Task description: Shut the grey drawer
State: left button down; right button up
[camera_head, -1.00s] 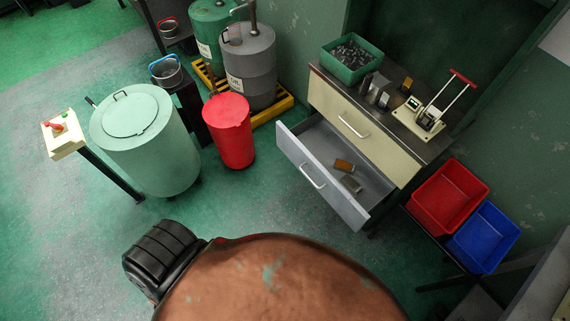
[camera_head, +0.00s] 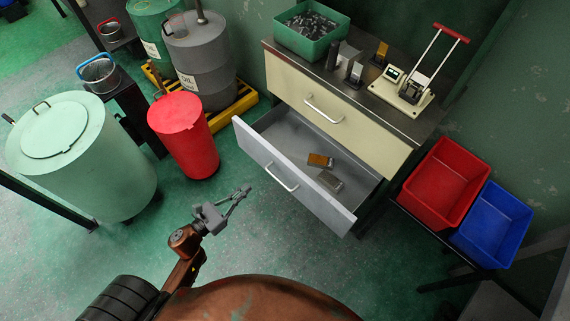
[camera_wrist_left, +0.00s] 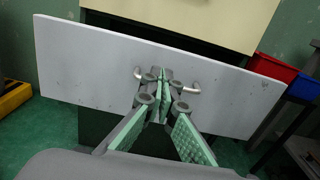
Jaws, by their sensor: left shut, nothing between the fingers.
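The grey drawer (camera_head: 316,196) stands pulled open below the cream drawer of the cabinet, with its silver handle (camera_head: 282,179) on the front. Two small lighters, one orange (camera_head: 320,160) and one grey (camera_head: 329,181), lie inside it. My left gripper (camera_head: 244,191) is shut and empty, in front of the drawer and to the left of its handle in the head view. In the left wrist view the gripper (camera_wrist_left: 160,76) points at the drawer front (camera_wrist_left: 90,62) and covers the middle of the handle (camera_wrist_left: 192,88); I cannot tell whether it touches. My right gripper is out of view.
The cream drawer (camera_head: 345,112) above is shut. A green bin of metal parts (camera_head: 311,30) and a hand press (camera_head: 405,85) stand on top. A red bin (camera_head: 184,133) is at left; red (camera_head: 444,182) and blue (camera_head: 492,226) crates are at right. Floor before the drawer is clear.

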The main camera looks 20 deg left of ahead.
aim_at(279, 160)
pick_arm(q)
jog(key=b+x, duration=0.2)
jog(key=x, duration=1)
jog(key=shift+w+d, duration=0.15)
jog(key=shift+w, duration=0.2)
jog(key=shift+w+d, duration=0.15)
jog(key=shift+w, duration=0.35)
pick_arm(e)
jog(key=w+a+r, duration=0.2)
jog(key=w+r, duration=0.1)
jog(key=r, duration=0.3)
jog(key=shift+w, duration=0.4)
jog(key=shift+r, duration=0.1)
